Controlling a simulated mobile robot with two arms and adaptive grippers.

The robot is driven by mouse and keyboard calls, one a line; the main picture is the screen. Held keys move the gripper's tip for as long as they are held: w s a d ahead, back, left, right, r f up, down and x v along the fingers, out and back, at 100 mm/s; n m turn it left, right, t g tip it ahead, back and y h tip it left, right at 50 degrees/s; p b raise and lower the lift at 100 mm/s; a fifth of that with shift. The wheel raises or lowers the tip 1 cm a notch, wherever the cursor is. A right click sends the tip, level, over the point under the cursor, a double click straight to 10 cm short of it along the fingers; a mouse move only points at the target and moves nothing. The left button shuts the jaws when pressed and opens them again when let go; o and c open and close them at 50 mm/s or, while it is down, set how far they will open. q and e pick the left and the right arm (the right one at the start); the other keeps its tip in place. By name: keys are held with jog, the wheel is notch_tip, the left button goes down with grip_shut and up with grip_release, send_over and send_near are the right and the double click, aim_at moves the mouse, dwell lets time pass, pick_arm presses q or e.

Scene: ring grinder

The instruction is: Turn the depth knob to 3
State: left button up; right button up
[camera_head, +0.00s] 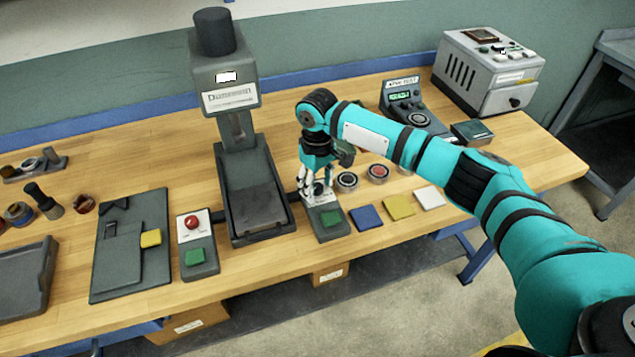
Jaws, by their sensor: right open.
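My right gripper (318,190) points down over the back part of a small grey control box (333,233) with a green button (331,217) at its front. The gripper is open, and its fingers hide the back of that box. I cannot make out the depth knob or its number; it may be behind the fingers. I cannot tell whether the fingers touch anything. A tall grey press-like machine (226,82) stands just left of the gripper, with a dark base (253,190). My left gripper is not in view.
Another box (198,254) with red and green buttons stands left of the machine. Blue (367,217), yellow (399,207) and white (430,198) pads lie to the right. A test meter (412,102) and a grey cabinet (487,70) stand at the back right.

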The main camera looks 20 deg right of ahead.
jog(key=shift+c, duration=0.7)
grip_shut()
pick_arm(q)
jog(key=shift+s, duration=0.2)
